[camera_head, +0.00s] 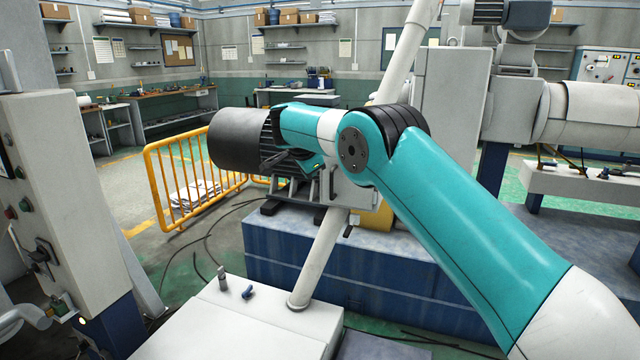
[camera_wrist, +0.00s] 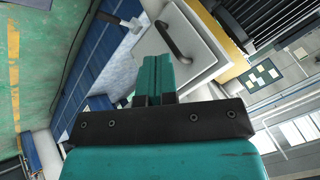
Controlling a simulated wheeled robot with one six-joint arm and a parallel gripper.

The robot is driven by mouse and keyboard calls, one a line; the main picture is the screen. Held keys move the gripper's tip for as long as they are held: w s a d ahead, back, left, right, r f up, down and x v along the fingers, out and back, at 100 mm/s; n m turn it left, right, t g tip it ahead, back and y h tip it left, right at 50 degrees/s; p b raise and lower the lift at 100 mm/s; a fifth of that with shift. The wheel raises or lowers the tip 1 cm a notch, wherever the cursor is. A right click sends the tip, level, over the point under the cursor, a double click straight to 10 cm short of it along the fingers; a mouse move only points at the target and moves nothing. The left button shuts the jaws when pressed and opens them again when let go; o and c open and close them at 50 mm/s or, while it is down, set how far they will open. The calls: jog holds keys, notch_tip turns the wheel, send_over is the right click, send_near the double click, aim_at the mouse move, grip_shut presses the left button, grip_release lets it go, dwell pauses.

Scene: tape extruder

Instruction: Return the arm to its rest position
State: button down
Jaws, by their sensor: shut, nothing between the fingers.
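My gripper (camera_wrist: 158,64) shows in the wrist view with its two teal fingers pressed together and nothing between them. Beyond the fingers is a pale cabinet (camera_wrist: 205,50) with a dark handle; I cannot tell how far away it is. In the head view my teal arm rises from the lower right to a joint near the middle and bends left. Its far end overlaps the dark motor (camera_head: 236,141) in the picture, and the fingers cannot be made out clearly there.
A blue machine base (camera_head: 310,270) lies behind the arm. A pale slanting pipe (camera_head: 325,255) rises from a white housing (camera_head: 235,325) in front. A control cabinet (camera_head: 60,180) stands at left, and a yellow railing (camera_head: 165,190) bounds open floor (camera_head: 110,185).

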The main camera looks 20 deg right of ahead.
jog(key=s+a+r+n+g+y, duration=0.1)
jog(key=s+a+r+n+y, duration=0.15)
jog(key=s+a+n, duration=0.4)
jog(key=s+a+r+n+y, duration=0.1)
jog(key=s+r+n, duration=0.3)
jog(key=s, duration=0.6)
jog(key=s+a+f+n+g+y, duration=0.1)
jog(key=s+n, duration=0.5)
jog(key=s, duration=1.2)
jog(key=s+a+f+n+g+y, duration=0.2)
jog(key=s+n, duration=0.4)
jog(key=s, duration=1.1)
jog(key=shift+s+a+f+g+y, duration=0.35)
jog(key=shift+a+g+y, duration=0.45)
jog(key=shift+g, duration=0.3)
